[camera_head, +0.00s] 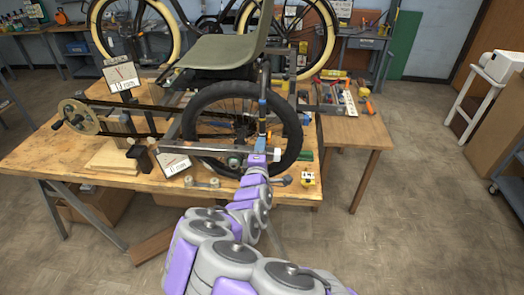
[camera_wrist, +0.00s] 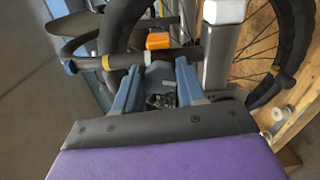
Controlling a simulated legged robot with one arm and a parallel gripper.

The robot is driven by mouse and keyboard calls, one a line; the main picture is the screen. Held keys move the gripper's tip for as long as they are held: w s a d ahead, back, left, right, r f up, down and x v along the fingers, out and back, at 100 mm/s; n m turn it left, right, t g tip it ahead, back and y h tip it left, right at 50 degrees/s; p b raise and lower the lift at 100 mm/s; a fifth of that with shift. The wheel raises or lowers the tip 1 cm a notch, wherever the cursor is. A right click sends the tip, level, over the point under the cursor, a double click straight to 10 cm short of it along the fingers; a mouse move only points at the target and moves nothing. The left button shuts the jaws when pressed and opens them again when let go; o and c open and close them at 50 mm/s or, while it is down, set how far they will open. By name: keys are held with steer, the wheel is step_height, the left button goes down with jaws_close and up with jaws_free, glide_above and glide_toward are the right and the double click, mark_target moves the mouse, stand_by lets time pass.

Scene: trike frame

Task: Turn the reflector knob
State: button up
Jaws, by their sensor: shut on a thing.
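The trike frame (camera_head: 190,128) stands on the wooden workbench, with its black front wheel (camera_head: 207,103) facing me. My gripper (camera_wrist: 157,70) reaches the near side of the frame beside the wheel. In the wrist view its two blue-grey fingers are on either side of a small grey part, which looks like the reflector knob (camera_wrist: 158,74). The gripper is shut on it. The orange reflector (camera_wrist: 158,40) sits just beyond the fingertips, by a dark bar (camera_wrist: 125,61). In the head view my arm hides most of the grip.
A silver post (camera_wrist: 221,50) is close to the right finger. Another bicycle stands behind. The floor (camera_head: 430,210) at right is clear.

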steer(key=shift+a, duration=0.2)
steer(key=o, duration=1.1)
steer(key=shift+a, duration=0.25)
steer(key=shift+c, duration=0.2)
steer(key=shift+d, duration=0.15)
steer(key=shift+d, duration=0.1)
steer(key=s+a+p, duration=0.1)
steer(key=s+p, duration=0.8)
steer(key=shift+s+a, duration=0.3)
steer(key=shift+s, duration=0.05)
